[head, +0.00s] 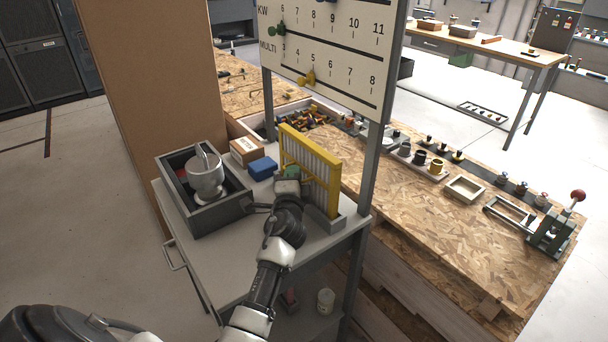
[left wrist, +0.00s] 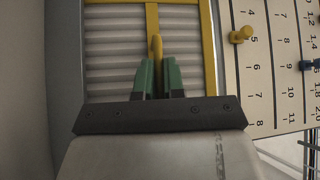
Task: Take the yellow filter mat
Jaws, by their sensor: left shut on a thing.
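The yellow filter mat (head: 318,172) has a yellow frame around pale pleats and stands upright in a grey base (head: 331,223) on a grey cart top. It fills much of the left wrist view (left wrist: 112,62), with a yellow handle on its middle bar. My left gripper (head: 291,173) is at the near face of the mat. In the left wrist view its green fingers (left wrist: 158,75) are shut on the mat's handle, one on each side. The arm hides part of the mat's lower left. My right gripper is not in view.
On the cart (head: 228,252) stand a dark grey box (head: 218,219) with a metal cup (head: 206,178), a blue block (head: 262,168) and a small cardboard box (head: 246,150). A white scale board (head: 325,55) on grey posts rises behind. A chipboard bench (head: 430,220) lies right.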

